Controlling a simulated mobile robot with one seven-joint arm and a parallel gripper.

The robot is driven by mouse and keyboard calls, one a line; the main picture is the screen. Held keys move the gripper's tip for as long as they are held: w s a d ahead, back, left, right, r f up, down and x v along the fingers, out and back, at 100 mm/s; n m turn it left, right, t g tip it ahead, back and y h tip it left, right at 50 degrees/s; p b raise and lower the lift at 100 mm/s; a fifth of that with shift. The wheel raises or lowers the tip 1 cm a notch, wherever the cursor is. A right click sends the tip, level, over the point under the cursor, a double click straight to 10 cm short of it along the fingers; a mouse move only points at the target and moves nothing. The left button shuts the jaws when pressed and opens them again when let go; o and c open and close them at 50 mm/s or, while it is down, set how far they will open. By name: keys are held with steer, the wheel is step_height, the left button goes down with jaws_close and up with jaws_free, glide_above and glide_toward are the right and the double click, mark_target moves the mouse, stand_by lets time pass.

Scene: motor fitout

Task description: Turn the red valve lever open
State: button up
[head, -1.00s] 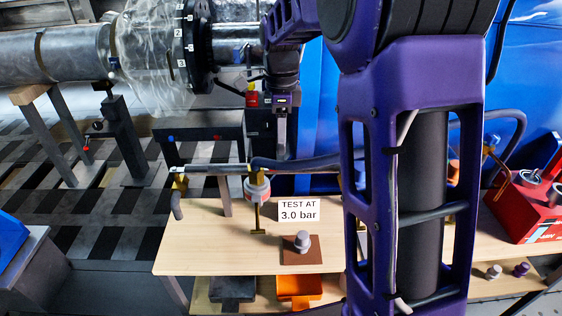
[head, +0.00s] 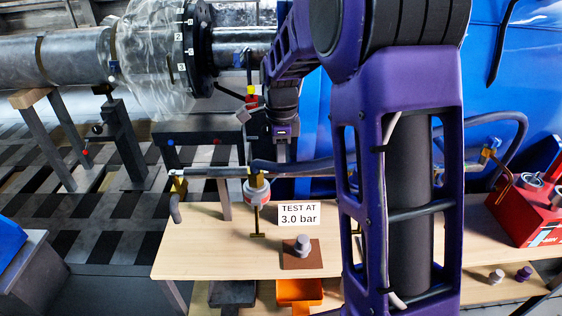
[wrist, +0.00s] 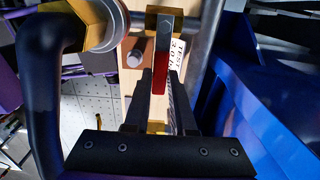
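The red valve lever (wrist: 160,75) shows in the wrist view, hanging from a brass valve body (wrist: 165,20) on the pipe. I cannot make the lever out in the head view. My gripper (wrist: 157,92) is open, with one dark finger on each side of the lever's lower end in the wrist view. I see no clear contact, and the depth between them is hard to tell. In the head view my gripper (head: 282,150) points down just behind the grey hose, right of the round gauge (head: 257,191).
A wooden bench (head: 200,245) carries a "TEST AT 3.0 bar" sign (head: 299,214) and a grey knob on a brown plate (head: 302,256). A dark curved hose (wrist: 40,90) runs at the wrist view's left. A red box (head: 525,205) stands at right.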

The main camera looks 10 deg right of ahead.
jaws_close()
stand_by(0.9)
